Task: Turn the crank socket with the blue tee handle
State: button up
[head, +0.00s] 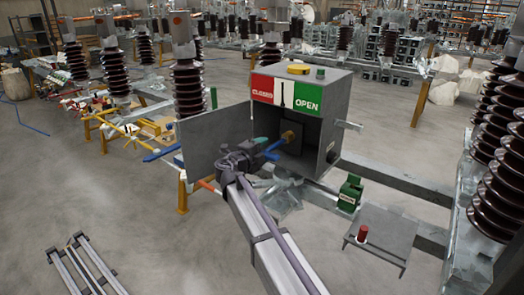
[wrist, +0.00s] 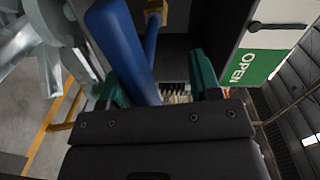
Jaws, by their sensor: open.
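The blue tee handle (head: 273,147) is at the open front of a grey cabinet (head: 336,120). Its stem runs to a brass-coloured crank socket (head: 291,136) inside. In the wrist view, the thick blue bar of the tee handle (wrist: 122,50) slants down to between the green fingers, closer to the left one. The stem meets the brass socket (wrist: 155,12) at the top. My gripper (wrist: 157,85) is open around the lower end of the bar; contact cannot be told. In the head view my gripper (head: 261,144) is in front of the cabinet opening and partly covers the handle.
The cabinet door (head: 205,140) stands open on the left. A red CLOSED and green OPEN label (head: 287,93) is on the cabinet's top front. A small shelf (head: 385,236) with a red-topped object stands at the right. Brown ribbed insulators (head: 188,85) rise behind.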

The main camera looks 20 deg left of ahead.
jog(key=shift+o, duration=0.4)
jog(key=o, duration=0.5)
jog(key=shift+o, duration=0.2)
jog(key=v, duration=1)
jog(key=shift+s+a, duration=0.15)
jog(key=shift+s, duration=0.25)
